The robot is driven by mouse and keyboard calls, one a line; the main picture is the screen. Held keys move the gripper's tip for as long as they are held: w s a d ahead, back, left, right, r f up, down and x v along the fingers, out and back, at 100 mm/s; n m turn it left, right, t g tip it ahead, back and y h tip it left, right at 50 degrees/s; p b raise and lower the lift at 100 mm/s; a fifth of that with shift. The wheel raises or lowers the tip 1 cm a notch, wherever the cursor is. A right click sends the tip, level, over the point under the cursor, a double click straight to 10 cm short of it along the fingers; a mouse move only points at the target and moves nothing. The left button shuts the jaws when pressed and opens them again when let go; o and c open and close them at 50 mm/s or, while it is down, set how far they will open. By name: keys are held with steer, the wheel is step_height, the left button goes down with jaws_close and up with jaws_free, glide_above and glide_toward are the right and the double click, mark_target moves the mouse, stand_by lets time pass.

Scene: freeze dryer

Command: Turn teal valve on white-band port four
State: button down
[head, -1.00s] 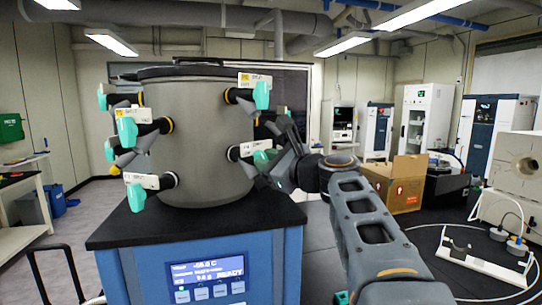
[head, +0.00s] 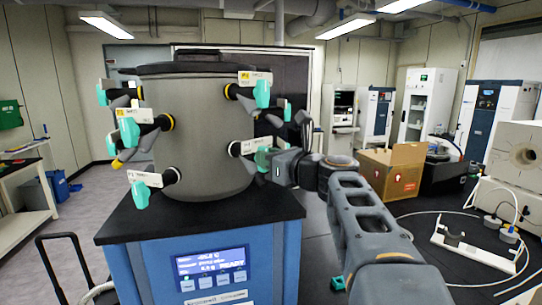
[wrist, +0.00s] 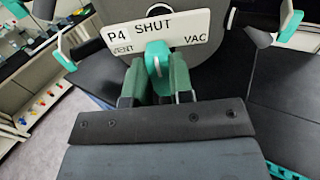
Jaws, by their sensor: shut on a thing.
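The teal valve handle (wrist: 157,62) of port four is in the wrist view, under a white plate (wrist: 160,32) reading "P4 SHUT", with VENT at left and VAC at right. The handle points down from the plate's middle, between the two words. My gripper (wrist: 158,88) is shut on it, with a green-padded finger on each side. In the head view, my gripper (head: 268,160) is at the lower right port of the grey drum. That port has a white band (head: 235,149) and a white plate (head: 262,146); my gripper mostly hides its handle.
The grey drum (head: 205,120) stands on a black top (head: 150,225) over a blue cabinet. Other teal valves (head: 262,94) (head: 130,132) stick out around it. A cardboard box (head: 392,170) stands at the right behind my arm.

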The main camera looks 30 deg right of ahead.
steer(key=shift+r, duration=0.25)
steer(key=c, duration=1.1)
jaws_free()
steer(key=shift+f, duration=0.1)
steer(key=shift+o, duration=0.5)
steer(key=shift+f, duration=0.1)
steer(key=b+v, duration=0.3)
steer(key=v, duration=1)
steer(key=shift+s+b, duration=0.3)
steer(key=shift+s, duration=0.1)
